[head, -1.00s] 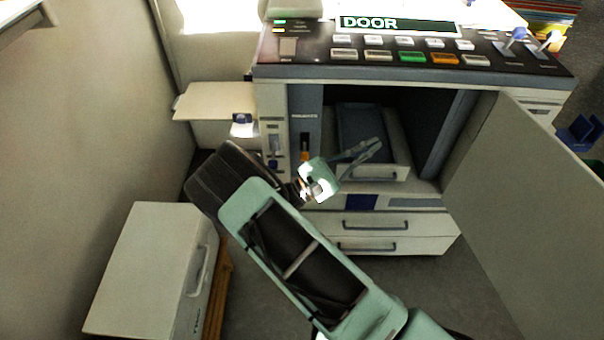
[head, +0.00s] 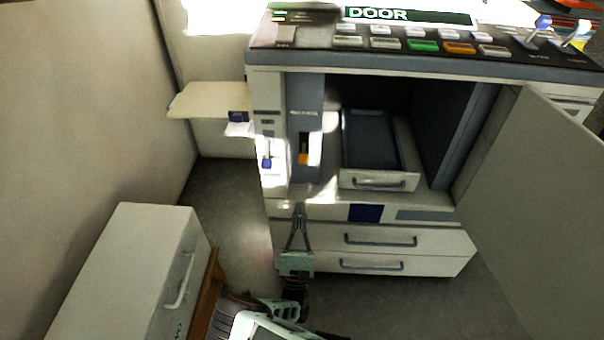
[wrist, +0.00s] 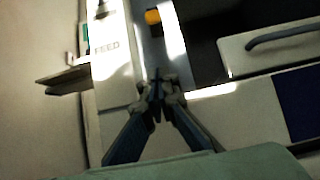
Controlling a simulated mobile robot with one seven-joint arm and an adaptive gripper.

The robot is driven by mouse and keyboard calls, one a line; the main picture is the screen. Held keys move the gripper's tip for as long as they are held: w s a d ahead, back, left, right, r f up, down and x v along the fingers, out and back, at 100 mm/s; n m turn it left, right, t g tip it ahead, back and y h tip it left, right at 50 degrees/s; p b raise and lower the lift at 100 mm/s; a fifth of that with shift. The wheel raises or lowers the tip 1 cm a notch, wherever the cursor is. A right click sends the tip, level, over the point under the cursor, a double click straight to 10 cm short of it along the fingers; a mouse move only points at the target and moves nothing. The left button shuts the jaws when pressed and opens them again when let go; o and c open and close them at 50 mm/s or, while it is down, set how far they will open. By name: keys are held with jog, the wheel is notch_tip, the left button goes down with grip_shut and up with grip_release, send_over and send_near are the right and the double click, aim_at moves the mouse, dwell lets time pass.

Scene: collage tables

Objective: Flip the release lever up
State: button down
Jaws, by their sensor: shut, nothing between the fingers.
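An orange-tipped lever (head: 303,158), probably the release lever, sits in a grey vertical panel left of the open bay. The small label above it is too blurred to read. The orange tip also shows near the top of the wrist view (wrist: 153,17). It appears to hang at the lower end of its slot. My gripper (head: 298,208) is shut and empty, pointing up in front of the machine below the lever. In the wrist view its fingertips (wrist: 157,82) are together, below and apart from the orange tip.
A blue-tipped lever (head: 266,162) is left of the orange one. A tray (head: 378,181) stands partly out in the bay. The open door (head: 535,190) is at right, and a side shelf (head: 208,99) juts out left. A white cabinet (head: 125,270) stands at lower left.

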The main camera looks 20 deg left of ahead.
aim_at(304, 152)
jog(key=shift+w+r, duration=0.1)
jog(key=b+x, duration=0.1)
jog(key=x, duration=0.9)
jog(key=shift+r+b, duration=0.1)
jog(key=shift+b, duration=0.25)
jog(key=shift+s+d+r, duration=0.1)
jog(key=shift+s+r, duration=0.2)
jog(key=shift+r, duration=0.2)
jog(key=shift+s+d+r, duration=0.1)
jog(key=shift+s+r, duration=0.2)
jog(key=shift+r, duration=0.15)
jog(key=shift+s+d+r, duration=0.1)
jog(key=shift+s+r, duration=0.25)
jog(key=shift+r, duration=0.35)
jog(key=shift+r, duration=0.1)
jog(key=shift+s+r+g+p, duration=0.15)
jog(key=shift+g+p, duration=0.35)
jog(key=shift+p, duration=0.6)
